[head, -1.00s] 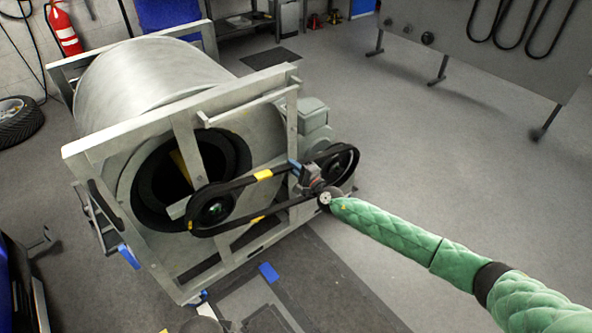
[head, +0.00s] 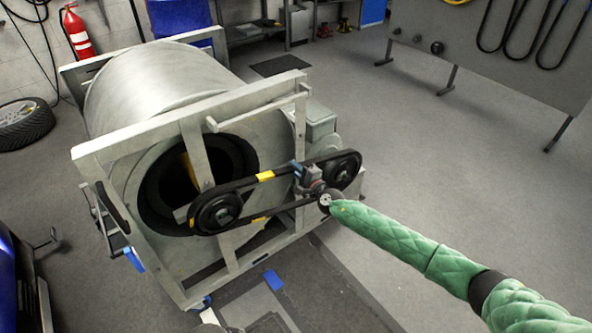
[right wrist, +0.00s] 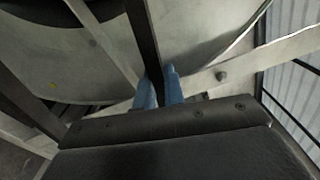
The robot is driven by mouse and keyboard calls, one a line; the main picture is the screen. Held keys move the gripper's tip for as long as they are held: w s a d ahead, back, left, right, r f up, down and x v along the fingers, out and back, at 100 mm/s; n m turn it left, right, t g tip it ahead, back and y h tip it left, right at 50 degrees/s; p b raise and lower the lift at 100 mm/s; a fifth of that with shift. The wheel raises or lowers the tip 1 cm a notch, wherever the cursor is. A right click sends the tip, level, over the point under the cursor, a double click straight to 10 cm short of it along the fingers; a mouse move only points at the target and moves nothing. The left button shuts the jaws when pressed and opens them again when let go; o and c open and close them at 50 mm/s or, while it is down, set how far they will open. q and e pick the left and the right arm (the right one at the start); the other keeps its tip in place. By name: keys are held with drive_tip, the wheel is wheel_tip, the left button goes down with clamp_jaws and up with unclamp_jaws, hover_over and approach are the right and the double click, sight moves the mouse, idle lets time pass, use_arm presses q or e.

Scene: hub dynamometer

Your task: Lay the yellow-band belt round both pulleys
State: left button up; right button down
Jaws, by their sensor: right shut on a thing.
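The black belt with yellow bands (head: 265,176) forms a long loop at the front of the dynamometer. It appears to run round the left pulley (head: 217,212) and the right pulley (head: 342,173); whether it sits fully in the grooves I cannot tell. My right gripper (head: 297,168) is at the belt between the pulleys, nearer the right one. In the right wrist view its blue fingers (right wrist: 160,88) are shut on the black belt strip (right wrist: 144,40). My right wrist hides part of the lower run. My left gripper is not in view.
The large roller drum (head: 150,85) stands in a pale metal frame (head: 130,142) behind the pulleys. A grey motor housing (head: 314,120) is behind the right pulley. A board with hanging belts (head: 500,60) stands at the back right. The floor to the right is clear.

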drive_tip(key=shift+f, duration=0.2)
idle(0.4)
drive_tip(key=c, duration=1)
unclamp_jaws()
drive_tip(key=shift+s+d, duration=0.1)
drive_tip(key=shift+s, duration=0.05)
drive_tip(key=shift+p+v, duration=0.95)
drive_tip(key=shift+v, duration=3.9)
